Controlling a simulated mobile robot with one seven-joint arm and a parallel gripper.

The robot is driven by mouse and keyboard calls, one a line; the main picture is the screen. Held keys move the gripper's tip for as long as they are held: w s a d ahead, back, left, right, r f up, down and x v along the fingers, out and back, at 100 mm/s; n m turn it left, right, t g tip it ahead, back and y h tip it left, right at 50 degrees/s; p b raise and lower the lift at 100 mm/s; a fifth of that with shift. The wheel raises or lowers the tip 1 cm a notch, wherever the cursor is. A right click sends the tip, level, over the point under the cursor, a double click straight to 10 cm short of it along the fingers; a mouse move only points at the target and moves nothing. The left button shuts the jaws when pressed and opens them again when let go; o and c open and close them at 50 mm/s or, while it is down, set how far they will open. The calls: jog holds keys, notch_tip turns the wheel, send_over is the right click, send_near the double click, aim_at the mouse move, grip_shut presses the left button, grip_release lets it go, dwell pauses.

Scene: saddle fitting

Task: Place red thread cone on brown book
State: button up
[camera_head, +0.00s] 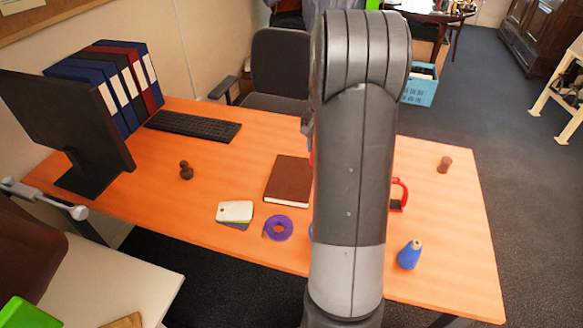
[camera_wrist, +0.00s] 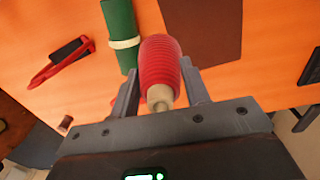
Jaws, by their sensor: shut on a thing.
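The red thread cone (camera_wrist: 160,66) is in the wrist view, between the two fingers of my gripper (camera_wrist: 160,95). My gripper is shut on it, with the cone's pale narrow tip towards my palm. The brown book (camera_head: 289,180) lies flat on the orange table in the head view. It also shows at the top of the wrist view (camera_wrist: 203,28), beyond the cone and to its right. In the head view my arm hides the gripper and almost all of the cone.
On the table (camera_head: 460,250) are a blue cone (camera_head: 409,255), a purple tape roll (camera_head: 278,228), pale cards (camera_head: 235,211), a dark stamp (camera_head: 186,171) and a small brown spool (camera_head: 444,164). A green roll (camera_wrist: 119,30) and a red-handled tool (camera_wrist: 62,62) lie left of the cone in the wrist view.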

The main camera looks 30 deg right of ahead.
jog(key=shift+w+a+f, duration=0.95)
jog(key=shift+w+f, duration=0.2)
jog(key=shift+f, duration=0.4)
jog(key=shift+w+a+f, duration=0.9)
jog(key=shift+w+f, duration=0.3)
jog(key=shift+f, duration=0.4)
jog(key=shift+w+a+f, duration=0.95)
jog(key=shift+w+f, duration=0.2)
jog(key=shift+f, duration=0.4)
jog(key=shift+f, duration=0.1)
jog(key=o, duration=1)
